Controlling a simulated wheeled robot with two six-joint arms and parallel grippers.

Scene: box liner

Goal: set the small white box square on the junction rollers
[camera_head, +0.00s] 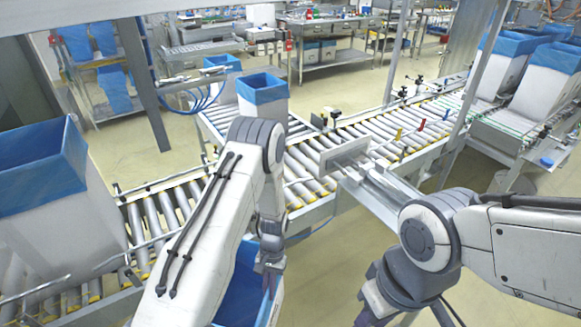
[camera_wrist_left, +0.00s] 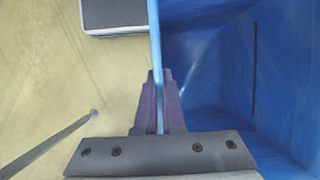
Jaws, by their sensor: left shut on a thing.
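In the left wrist view, the gripper fingers (camera_wrist_left: 158,105) pinch the thin blue rim, and the blue inside (camera_wrist_left: 215,80) opens to the right. Its outer sides are mostly hidden, so I cannot tell whether it is the small white box. The junction rollers (camera_head: 308,160) look bare in the middle. A white box with blue liner (camera_head: 262,95) stands upright behind them. My right arm's gripper (camera_head: 440,315) is cut off at the bottom edge.
A large blue-lined box (camera_head: 45,195) stands on the rollers at left. Larger white boxes (camera_head: 545,85) stand at the far right. A metal plate (camera_head: 345,155) sits on the conveyor edge by the junction. Floor (camera_head: 345,255) is clear between my arms.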

